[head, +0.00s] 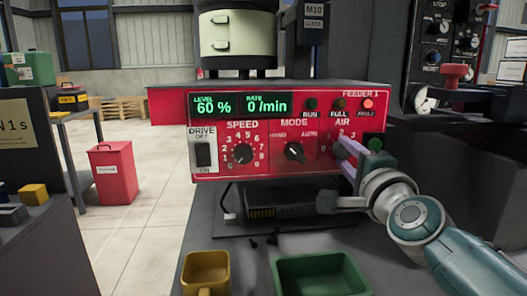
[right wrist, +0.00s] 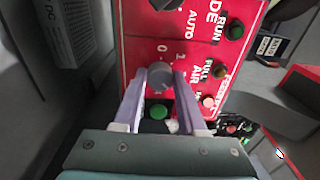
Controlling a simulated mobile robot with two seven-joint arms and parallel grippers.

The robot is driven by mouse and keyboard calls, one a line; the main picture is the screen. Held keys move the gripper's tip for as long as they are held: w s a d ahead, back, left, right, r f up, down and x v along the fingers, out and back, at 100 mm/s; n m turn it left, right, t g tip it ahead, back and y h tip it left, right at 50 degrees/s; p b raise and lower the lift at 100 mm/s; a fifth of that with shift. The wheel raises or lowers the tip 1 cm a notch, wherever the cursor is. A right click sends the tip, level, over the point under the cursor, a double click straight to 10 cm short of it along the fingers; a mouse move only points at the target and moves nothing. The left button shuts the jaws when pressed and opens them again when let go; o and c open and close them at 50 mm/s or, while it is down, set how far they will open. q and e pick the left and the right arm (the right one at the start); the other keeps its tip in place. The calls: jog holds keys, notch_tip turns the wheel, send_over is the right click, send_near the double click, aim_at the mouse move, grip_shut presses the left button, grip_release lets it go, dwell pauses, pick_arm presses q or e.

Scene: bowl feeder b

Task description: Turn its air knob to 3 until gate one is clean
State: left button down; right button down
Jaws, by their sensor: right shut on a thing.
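The red feeder control box (head: 270,172), marked FEEDER 1, faces me in the head view. The display (head: 240,105) reads level 60 % and rate 0/min. Gate one cannot be made out. My left gripper is out of view.
A green button (head: 375,145) is close beside my right fingers. The FAULT lamp (head: 368,104) looks bright red. Speed (head: 243,153) and mode (head: 294,151) knobs are to the left. A yellow bin (head: 206,262) and a green tray (head: 318,270) stand below the box.

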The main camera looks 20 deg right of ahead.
jog(key=shift+c, duration=2.4)
grip_release()
jog(key=p+v, duration=0.1)
jog(key=v, duration=0.9)
jog(key=shift+p, duration=0.35)
